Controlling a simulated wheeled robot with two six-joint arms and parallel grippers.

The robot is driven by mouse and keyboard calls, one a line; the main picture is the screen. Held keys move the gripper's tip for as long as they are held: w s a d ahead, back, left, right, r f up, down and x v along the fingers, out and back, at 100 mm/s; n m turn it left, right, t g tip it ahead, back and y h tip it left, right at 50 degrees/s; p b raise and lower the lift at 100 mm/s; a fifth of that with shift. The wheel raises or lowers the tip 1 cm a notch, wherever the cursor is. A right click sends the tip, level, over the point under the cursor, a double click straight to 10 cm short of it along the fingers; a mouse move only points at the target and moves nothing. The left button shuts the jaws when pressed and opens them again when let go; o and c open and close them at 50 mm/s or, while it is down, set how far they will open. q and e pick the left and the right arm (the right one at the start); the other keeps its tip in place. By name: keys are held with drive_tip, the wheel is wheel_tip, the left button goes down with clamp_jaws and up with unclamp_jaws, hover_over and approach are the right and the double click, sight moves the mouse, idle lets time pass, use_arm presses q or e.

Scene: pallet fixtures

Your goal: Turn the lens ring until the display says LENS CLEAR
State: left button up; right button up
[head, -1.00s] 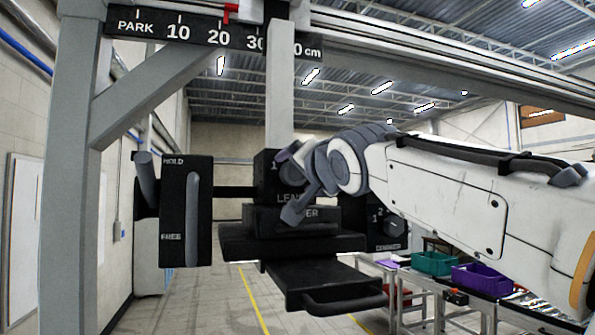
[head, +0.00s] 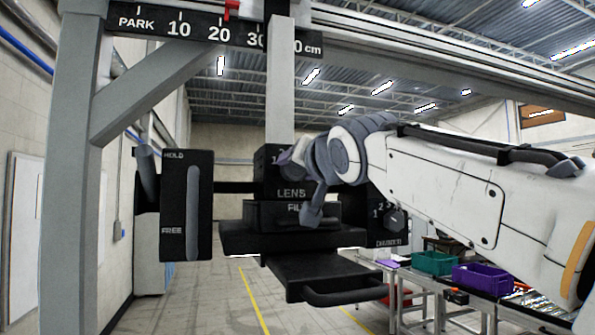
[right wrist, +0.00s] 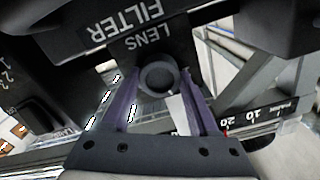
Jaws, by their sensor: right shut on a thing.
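The lens ring (right wrist: 158,78) is a dark round knob beside the LENS lettering in the right wrist view. My right gripper (right wrist: 163,80) has its two purple fingers on either side of it and is shut on it. In the head view, the right gripper (head: 290,157) reaches the upper front of the black lamp housing (head: 290,193), above the word LENS, and mostly hides the ring. A tick mark and a 1 show to the ring's upper left. No display text is readable in either view. My left gripper is not in view.
A lever panel (head: 186,205) marked HOLD and FREE stands left of the housing. A numbered dial (head: 393,220) is at its right. A black tray with a handle (head: 345,297) juts out below. A grey post (head: 280,95) rises above to the ruler beam (head: 180,27).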

drive_tip(key=shift+n, duration=0.8)
drive_tip(key=o, duration=1.4)
drive_tip(key=shift+c, duration=0.2)
drive_tip(key=b+v, duration=0.5)
drive_tip(key=v, duration=0.5)
drive_tip(key=shift+s+b, duration=0.25)
drive_tip(key=shift+b, duration=0.1)
